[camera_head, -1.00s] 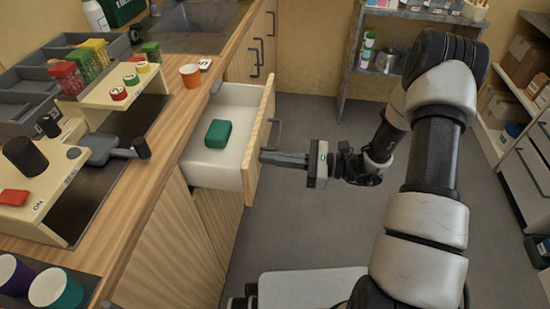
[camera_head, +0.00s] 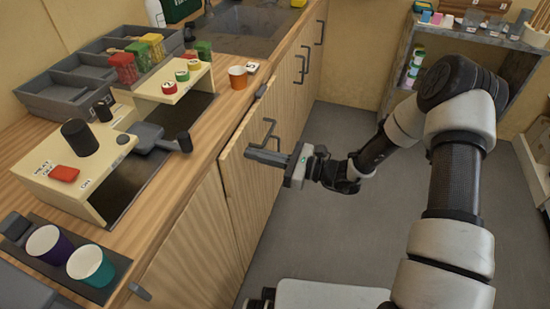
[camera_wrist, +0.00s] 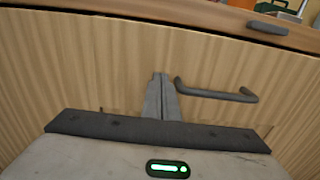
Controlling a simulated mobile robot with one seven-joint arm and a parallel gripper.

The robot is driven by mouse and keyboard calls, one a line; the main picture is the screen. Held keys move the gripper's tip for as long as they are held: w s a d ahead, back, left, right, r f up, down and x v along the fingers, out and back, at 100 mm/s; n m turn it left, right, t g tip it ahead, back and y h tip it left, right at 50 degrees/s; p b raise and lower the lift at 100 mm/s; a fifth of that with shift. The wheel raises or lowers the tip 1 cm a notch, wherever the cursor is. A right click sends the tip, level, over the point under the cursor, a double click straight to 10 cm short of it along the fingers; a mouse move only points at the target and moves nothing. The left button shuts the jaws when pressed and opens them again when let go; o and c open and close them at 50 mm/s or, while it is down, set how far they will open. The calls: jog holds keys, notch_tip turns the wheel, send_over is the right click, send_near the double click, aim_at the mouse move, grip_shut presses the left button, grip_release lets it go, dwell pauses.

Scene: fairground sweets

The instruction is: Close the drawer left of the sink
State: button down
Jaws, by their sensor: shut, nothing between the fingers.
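The drawer (camera_head: 236,160) left of the sink (camera_head: 240,28) shows only its wooden front. Its inside and the green block seen earlier are out of sight. The front looks flush, or nearly so, under the counter edge; a small gap cannot be ruled out. Its dark bar handle (camera_head: 269,130) is by my gripper. My gripper (camera_head: 249,151) is shut and empty, its fingertips at the drawer front, touching or very close. In the wrist view the drawer front (camera_wrist: 100,65) fills the picture. The fingertips (camera_wrist: 160,78) are just left of the handle (camera_wrist: 215,93), not around it.
The wooden counter (camera_head: 205,130) holds a cream stand (camera_head: 60,165), an orange cup (camera_head: 238,77), grey bins (camera_head: 80,80) and two cups (camera_head: 90,265) at the front left. More handled cupboard fronts (camera_head: 290,100) run beyond the drawer. The grey floor (camera_head: 340,230) is clear. Shelves (camera_head: 460,50) stand behind.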

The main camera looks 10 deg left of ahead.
jog(key=shift+w+a+r, duration=0.1)
jog(key=shift+w+a, duration=0.1)
jog(key=shift+a, duration=0.85)
jog(key=shift+a+r, duration=0.1)
jog(key=s+d+p, duration=0.1)
jog(key=s+d, duration=0.1)
jog(key=d, duration=1.2)
jog(key=shift+s+d+p, duration=0.25)
jog(key=shift+s+p, duration=0.15)
